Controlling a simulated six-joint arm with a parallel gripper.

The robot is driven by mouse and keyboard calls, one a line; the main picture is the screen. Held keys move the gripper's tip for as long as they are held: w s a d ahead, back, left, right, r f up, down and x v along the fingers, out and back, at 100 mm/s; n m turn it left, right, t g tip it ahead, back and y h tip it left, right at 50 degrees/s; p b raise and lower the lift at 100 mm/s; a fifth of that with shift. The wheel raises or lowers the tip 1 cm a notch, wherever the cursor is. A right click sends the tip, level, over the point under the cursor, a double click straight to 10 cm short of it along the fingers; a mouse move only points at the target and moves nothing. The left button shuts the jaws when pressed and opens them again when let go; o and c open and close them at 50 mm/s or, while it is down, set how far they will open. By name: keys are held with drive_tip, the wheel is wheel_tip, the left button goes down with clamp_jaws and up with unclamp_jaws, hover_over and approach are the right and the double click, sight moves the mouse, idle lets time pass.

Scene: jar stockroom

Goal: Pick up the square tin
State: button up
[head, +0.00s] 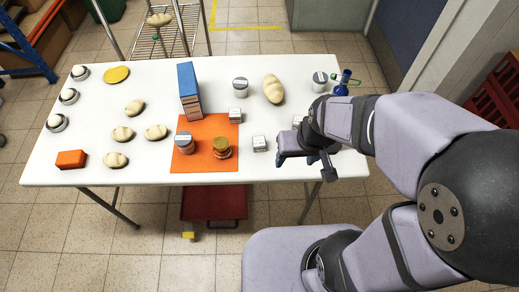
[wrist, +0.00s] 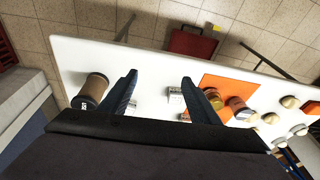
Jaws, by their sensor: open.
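Several small square tins, grey-white with pale labels, are on the white table. One square tin (head: 259,143) stands just right of the orange mat, left of my gripper (head: 304,163). Another tin (head: 235,115) is at the mat's upper right corner. A third tin (head: 298,119) is partly hidden behind my arm. In the wrist view, a square tin (wrist: 175,96) shows between the fingers of my gripper (wrist: 159,77), nearer the right finger and beyond the fingertips. My gripper is open and empty.
The orange mat (head: 205,164) holds a grey-lidded jar (head: 184,142) and a gold-lidded jar (head: 221,147). A blue-topped stack (head: 189,90) stands behind it. A brown jar (wrist: 92,88) is left of the fingers in the wrist view. Bread loaves and jars occupy the table's left.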

sight(259, 145)
drive_tip(key=w+a+f+t+b, duration=0.3)
drive_tip(key=w+b, duration=0.1)
drive_tip(key=b, duration=0.3)
drive_tip(key=w+a+f+t+y+b, duration=0.1)
drive_tip(key=w+a+f+t+b, duration=0.2)
drive_tip(key=b, duration=0.4)
drive_tip(key=w+a+f+t+b, duration=0.3)
drive_tip(key=w+a+f+b, duration=0.1)
drive_tip(key=w+b, duration=0.2)
drive_tip(key=shift+w+a+n+y+b, duration=0.1)
drive_tip(key=shift+n+y+b, duration=0.25)
drive_tip(key=shift+b, duration=0.3)
drive_tip(key=w+f+t+b, duration=0.1)
drive_tip(key=b, duration=0.3)
drive_tip(key=f+m+t+h+b, duration=0.1)
drive_tip(key=b, duration=0.2)
drive_tip(key=shift+w+t, duration=0.1)
drive_tip(key=shift+t, duration=0.3)
drive_tip(key=shift+d+f+h+b, duration=0.25)
drive_tip(key=shift+h+b, duration=0.1)
drive_tip(key=shift+b, duration=0.65)
drive_tip(key=shift+s+d+f+t+b, duration=0.2)
drive_tip(key=shift+f+t+b, duration=0.3)
drive_tip(key=shift+b, duration=0.65)
drive_tip(key=shift+s+d+f+m+h+b, duration=0.15)
drive_tip(key=shift+s+d+m+h+b, duration=0.1)
drive_tip(key=shift+h+b, duration=0.3)
drive_tip(key=shift+w, duration=0.15)
